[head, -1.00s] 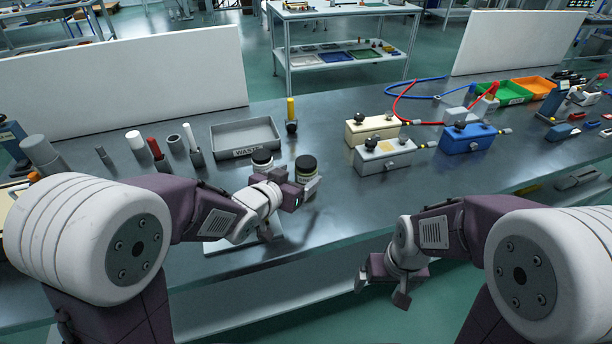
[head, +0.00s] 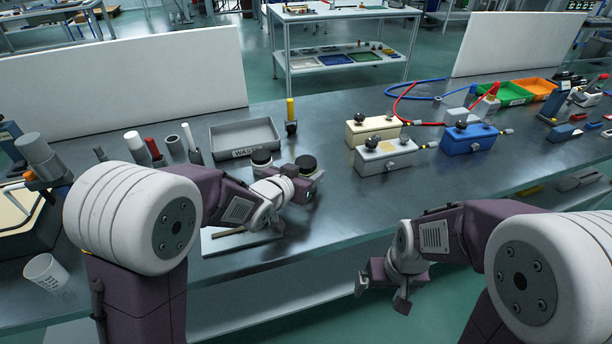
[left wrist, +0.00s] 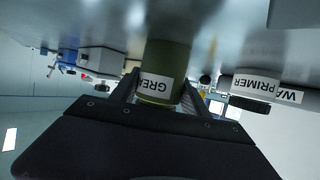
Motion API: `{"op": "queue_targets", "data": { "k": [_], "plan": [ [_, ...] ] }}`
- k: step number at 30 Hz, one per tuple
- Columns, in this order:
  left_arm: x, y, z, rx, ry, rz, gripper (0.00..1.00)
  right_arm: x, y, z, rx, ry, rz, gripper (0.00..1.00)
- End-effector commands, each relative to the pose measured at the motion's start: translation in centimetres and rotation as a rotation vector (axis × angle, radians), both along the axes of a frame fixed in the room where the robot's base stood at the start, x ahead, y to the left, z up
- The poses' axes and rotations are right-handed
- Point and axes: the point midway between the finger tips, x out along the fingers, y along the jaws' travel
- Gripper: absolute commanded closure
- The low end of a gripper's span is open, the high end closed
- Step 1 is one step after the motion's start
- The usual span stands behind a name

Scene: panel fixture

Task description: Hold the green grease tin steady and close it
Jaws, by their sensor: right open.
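The green grease tin (left wrist: 165,75) stands between the two fingers of my left gripper (left wrist: 160,92) in the left wrist view, its label partly readable. The fingers lie close along both sides; I cannot tell whether they grip it. In the head view the tin (head: 306,163) shows mostly its dark top with a pale rim, the body hidden behind my left gripper (head: 305,179). I cannot tell whether that top is a seated lid. My right gripper (head: 383,293) is open and empty in front of the bench edge, away from the tin.
A second dark-topped tin (head: 262,159) stands just left of the grease tin; a primer-labelled container (left wrist: 255,85) shows in the wrist view. A grey waste tray (head: 244,137) lies behind. A white board (head: 222,244) with a brown stick is in front. Pump boxes (head: 386,156) stand right.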

Motion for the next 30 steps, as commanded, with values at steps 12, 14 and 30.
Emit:
{"op": "queue_targets", "data": {
  "k": [12,14,30],
  "plan": [
    [0.0,0.0,1.6,-0.002,-0.004,0.000,1.00,0.0,0.0,0.8,0.000,0.000,0.000,0.05],
    [0.0,0.0,2.5,-0.002,-0.006,0.000,1.00,0.0,0.0,1.2,0.000,0.000,0.000,0.05],
    [-4.5,-7.7,10.0,-0.002,-0.002,-0.008,1.00,0.0,0.0,4.0,0.000,0.000,0.000,0.05]
  ]
}}
